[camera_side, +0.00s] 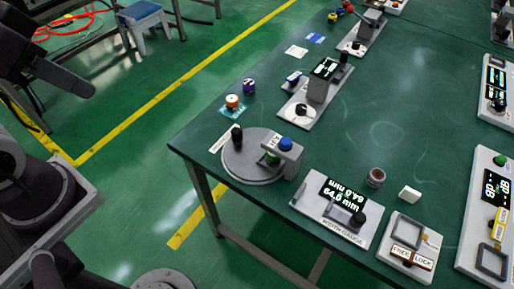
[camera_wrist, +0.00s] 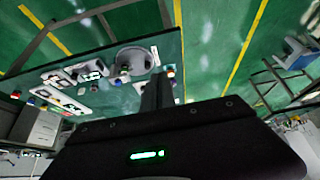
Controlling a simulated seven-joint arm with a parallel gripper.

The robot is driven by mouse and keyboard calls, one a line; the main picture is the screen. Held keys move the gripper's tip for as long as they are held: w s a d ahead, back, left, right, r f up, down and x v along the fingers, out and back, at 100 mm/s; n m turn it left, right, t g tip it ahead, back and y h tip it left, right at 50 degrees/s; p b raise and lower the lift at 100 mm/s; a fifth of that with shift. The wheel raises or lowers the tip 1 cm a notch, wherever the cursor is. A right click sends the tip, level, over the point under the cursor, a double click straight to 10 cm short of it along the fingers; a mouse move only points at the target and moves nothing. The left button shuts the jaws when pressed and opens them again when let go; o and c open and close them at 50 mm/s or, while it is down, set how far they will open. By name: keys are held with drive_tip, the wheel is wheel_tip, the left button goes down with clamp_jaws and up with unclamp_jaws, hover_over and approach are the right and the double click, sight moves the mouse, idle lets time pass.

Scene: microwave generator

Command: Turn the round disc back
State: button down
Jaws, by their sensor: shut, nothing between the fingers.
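The grey round disc (camera_side: 247,165) lies flat near the left corner of the green table. A black knob (camera_side: 237,132) stands up on its far left part. A grey bracket (camera_side: 287,150) with a blue button (camera_side: 285,143) reaches over its right side, and a green piece (camera_side: 272,157) shows below the bracket. In the wrist view the disc (camera_wrist: 131,52) appears small and distant, beyond my fingers. My gripper (camera_wrist: 158,90) is shut and empty, well apart from the disc. Its fingertips cannot be picked out clearly in the side view.
A width gauge (camera_side: 338,212) reading 64.0 mm stands right of the disc. A FREE/LOCK box (camera_side: 408,247) is further right. Orange (camera_side: 232,101) and purple (camera_side: 249,86) pieces lie behind the disc. The floor left of the table is open.

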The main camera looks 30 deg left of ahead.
drive_tip(key=c, duration=1.8)
unclamp_jaws()
drive_tip(key=shift+w, duration=0.2)
drive_tip(key=o, duration=0.7)
drive_tip(key=shift+m+g, duration=0.3)
drive_tip(key=shift+g, duration=0.3)
drive_tip(key=w, duration=0.5)
drive_tip(key=shift+w+d, duration=0.35)
drive_tip(key=shift+w, duration=0.05)
drive_tip(key=shift+c, duration=0.2)
drive_tip(key=m+g, duration=0.2)
drive_tip(key=g, duration=0.2)
hover_over(236, 131)
drive_tip(key=a, duration=0.1)
wheel_tip(236, 131, down, 18)
drive_tip(key=f, duration=0.8)
drive_tip(key=d+f, duration=0.1)
drive_tip(key=f, duration=0.3)
drive_tip(key=shift+f, duration=0.35)
clamp_jaws()
